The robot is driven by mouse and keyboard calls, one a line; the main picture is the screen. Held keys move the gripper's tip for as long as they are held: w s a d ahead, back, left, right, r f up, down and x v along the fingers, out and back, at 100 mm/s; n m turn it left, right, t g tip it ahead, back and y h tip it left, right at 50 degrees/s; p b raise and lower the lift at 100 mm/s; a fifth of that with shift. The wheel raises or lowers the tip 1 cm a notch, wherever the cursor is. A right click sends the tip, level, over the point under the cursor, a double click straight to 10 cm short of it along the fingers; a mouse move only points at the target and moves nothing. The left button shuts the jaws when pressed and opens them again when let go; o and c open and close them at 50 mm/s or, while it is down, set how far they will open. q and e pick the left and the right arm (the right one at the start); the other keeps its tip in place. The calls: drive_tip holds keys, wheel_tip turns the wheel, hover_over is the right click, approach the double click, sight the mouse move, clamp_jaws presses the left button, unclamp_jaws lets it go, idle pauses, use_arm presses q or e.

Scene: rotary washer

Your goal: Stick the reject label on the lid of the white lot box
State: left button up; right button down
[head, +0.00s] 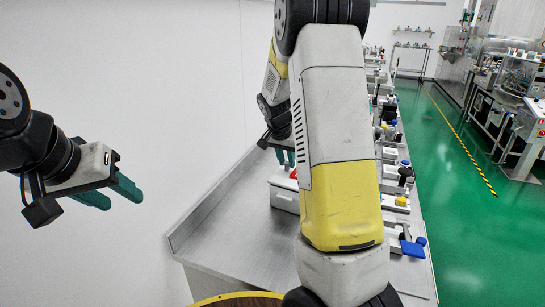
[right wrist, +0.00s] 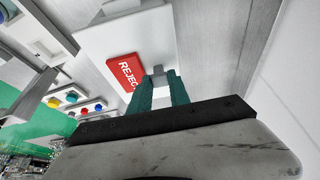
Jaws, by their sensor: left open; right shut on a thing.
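The white lot box (head: 284,198) stands on the metal bench, partly hidden behind my right arm; its white lid (right wrist: 98,44) fills the upper middle of the right wrist view. The red reject label (right wrist: 124,71), with white lettering, shows against the lid; a bit of red (head: 293,173) is visible at the box top in the head view. My right gripper (right wrist: 160,92) is shut on the label by a small grey tab beside its red face. I cannot tell whether the label touches the lid. My left gripper (head: 122,191) is open and empty, off to the left, away from the bench.
The metal bench (head: 232,233) has bare surface left of and in front of the box. Several small fixtures with blue and yellow knobs line its right side, such as a blue-handled one (head: 412,247). A white wall rises on the left; green floor (head: 455,225) lies right.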

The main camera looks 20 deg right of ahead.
drive_tip(key=shift+f, duration=0.2)
idle(0.5)
drive_tip(key=c, duration=1.1)
unclamp_jaws()
drive_tip(key=shift+c, duration=0.2)
drive_tip(key=s+a+r+n+t+y, duration=0.1)
drive_tip(key=s+a+r+n+y, duration=0.1)
drive_tip(key=s+a+r, duration=0.4)
drive_tip(key=s+a+r+n+y, duration=0.1)
drive_tip(key=s+r+n, duration=0.1)
drive_tip(key=s+r, duration=0.75)
drive_tip(key=s+a+n+t+y, duration=0.1)
drive_tip(key=s+a+n, duration=0.1)
drive_tip(key=s, duration=0.5)
drive_tip(key=s+a+n+t+y, duration=0.1)
drive_tip(key=s+a+n, duration=0.2)
drive_tip(key=s, duration=0.4)
drive_tip(key=shift+s+a+r, duration=0.25)
drive_tip(key=shift+a+r, duration=0.15)
drive_tip(key=shift+r, duration=0.05)
